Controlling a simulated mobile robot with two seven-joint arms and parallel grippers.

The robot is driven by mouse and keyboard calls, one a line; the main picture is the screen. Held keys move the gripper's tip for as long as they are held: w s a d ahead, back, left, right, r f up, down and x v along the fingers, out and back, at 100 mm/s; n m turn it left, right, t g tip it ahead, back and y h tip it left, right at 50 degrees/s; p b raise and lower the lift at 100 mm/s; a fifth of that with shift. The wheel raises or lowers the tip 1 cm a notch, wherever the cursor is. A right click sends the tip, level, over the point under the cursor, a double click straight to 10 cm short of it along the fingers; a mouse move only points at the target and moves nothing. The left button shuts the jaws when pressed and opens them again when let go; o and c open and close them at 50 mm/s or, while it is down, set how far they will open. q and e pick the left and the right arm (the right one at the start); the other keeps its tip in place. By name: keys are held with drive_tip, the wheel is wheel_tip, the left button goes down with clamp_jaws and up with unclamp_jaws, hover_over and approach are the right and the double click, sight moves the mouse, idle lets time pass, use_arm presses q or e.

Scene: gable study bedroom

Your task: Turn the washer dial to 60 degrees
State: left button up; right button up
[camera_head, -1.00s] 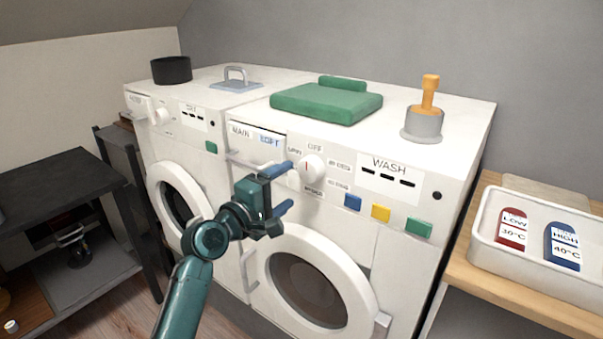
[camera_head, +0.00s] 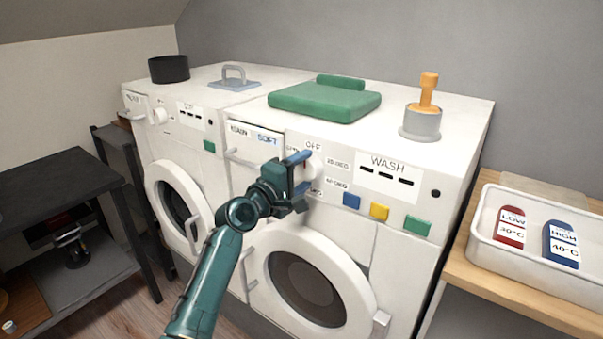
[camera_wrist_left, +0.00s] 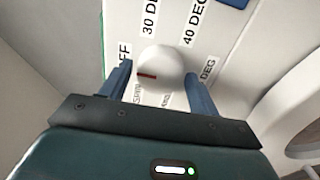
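The white round washer dial (camera_head: 312,172) is on the front panel of the right-hand machine, partly hidden by my gripper in the head view. In the left wrist view the dial (camera_wrist_left: 165,66) sits between my fingers, and its red mark points left, towards the OFF label. The labels 30 DEG (camera_wrist_left: 149,18) and 40 DEG (camera_wrist_left: 195,22) show above it; another DEG label at right is partly hidden by a finger. My left gripper (camera_head: 306,179) is open, with its fingers on either side of the dial (camera_wrist_left: 160,85). I cannot tell whether they touch it. My right gripper is not in view.
Blue (camera_head: 351,201), yellow (camera_head: 379,211) and green (camera_head: 417,225) buttons sit right of the dial. A drawer (camera_head: 255,143) with a handle is to its left, and the round door (camera_head: 355,270) is below. A white tray (camera_head: 483,240) stands on the wooden shelf at right.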

use_arm(q)
drive_tip(key=c, duration=0.7)
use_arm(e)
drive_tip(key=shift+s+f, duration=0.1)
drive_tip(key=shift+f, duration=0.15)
use_arm(q)
drive_tip(key=shift+o, duration=0.2)
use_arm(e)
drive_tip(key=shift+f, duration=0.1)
